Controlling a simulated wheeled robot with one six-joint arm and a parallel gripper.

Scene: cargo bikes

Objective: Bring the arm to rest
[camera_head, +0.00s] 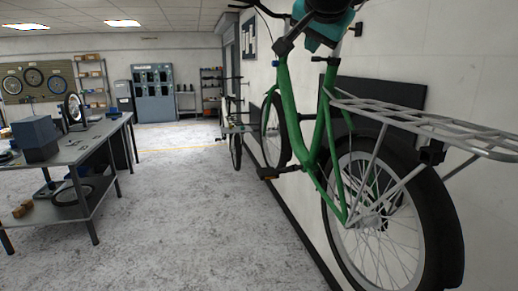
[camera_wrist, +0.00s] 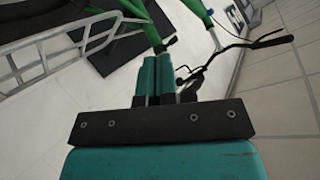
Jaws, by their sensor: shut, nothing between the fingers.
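My gripper (camera_wrist: 157,72) shows in the wrist view with its two teal fingers side by side and shut, nothing between them. Beyond the fingertips are parts of a green bike (camera_wrist: 198,12) with black handlebars, and a light grey rack at the upper left. In the head view, teal and black parts of my arm show at the top edge, in front of the green bike's (camera_head: 319,150) upper frame. The fingertips cannot be made out there. Whether the gripper touches the bike cannot be told.
The bike's grey rear rack (camera_head: 430,122) juts out at the right, over the rear wheel. A workbench (camera_head: 75,150) with a dark box stands at the left. Another bike (camera_head: 235,130) stands farther back by the wall. The grey floor (camera_head: 190,220) between is clear.

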